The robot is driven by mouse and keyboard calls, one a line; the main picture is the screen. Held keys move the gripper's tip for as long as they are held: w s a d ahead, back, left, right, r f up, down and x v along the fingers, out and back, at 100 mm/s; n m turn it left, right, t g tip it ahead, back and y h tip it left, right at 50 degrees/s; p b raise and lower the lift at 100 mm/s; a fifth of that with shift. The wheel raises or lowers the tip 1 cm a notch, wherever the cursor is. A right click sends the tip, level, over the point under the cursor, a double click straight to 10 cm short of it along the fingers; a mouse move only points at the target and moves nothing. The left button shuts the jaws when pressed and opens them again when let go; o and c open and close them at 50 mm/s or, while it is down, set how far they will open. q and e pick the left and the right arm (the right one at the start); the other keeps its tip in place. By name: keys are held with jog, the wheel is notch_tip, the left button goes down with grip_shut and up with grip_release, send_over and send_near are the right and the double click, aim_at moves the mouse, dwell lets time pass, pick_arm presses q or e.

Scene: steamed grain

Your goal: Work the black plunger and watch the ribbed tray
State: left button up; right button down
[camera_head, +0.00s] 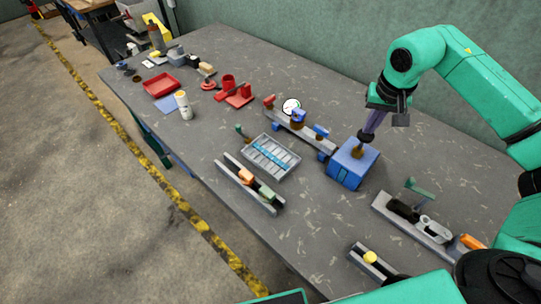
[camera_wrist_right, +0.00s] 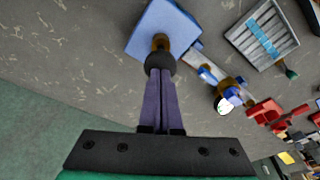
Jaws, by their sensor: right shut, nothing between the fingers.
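The black plunger (camera_head: 366,136) is a round black knob on a brass stem, standing on top of a blue box (camera_head: 346,168). My right gripper (camera_head: 370,129) is shut with nothing between its fingers, and its tips are at the knob from above. In the right wrist view the purple fingers (camera_wrist_right: 160,78) meet the black knob (camera_wrist_right: 160,64); whether they press on it I cannot tell. The ribbed tray (camera_head: 289,165) is grey with a light blue strip across its ribs, left of the box; it also shows in the wrist view (camera_wrist_right: 285,47). My left gripper is not in view.
A rail with blue clamps and a white dial (camera_head: 291,106) stands behind the tray. A rail with orange and green blocks (camera_head: 250,187) lies in front. A grey fixture (camera_head: 418,218) is right of the box. Red parts (camera_head: 238,97) and a red tray (camera_head: 161,85) sit farther left.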

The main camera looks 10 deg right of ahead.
aim_at(366, 136)
jog(key=shift+s+f+b, duration=0.1)
jog(key=shift+f+b, duration=1)
jog(key=shift+f, duration=0.65)
jog(key=p+v, duration=0.2)
jog(key=w+p+v, duration=0.1)
jog(key=p+v, duration=0.1)
jog(key=v, duration=0.1)
jog(key=p+v, duration=0.2)
jog(key=p, duration=0.1)
jog(key=shift+w+d+r, duration=0.2)
jog(key=shift+d+r, duration=0.1)
jog(key=shift+r, duration=0.3)
jog(key=shift+f, duration=0.1)
dwell(0.3)
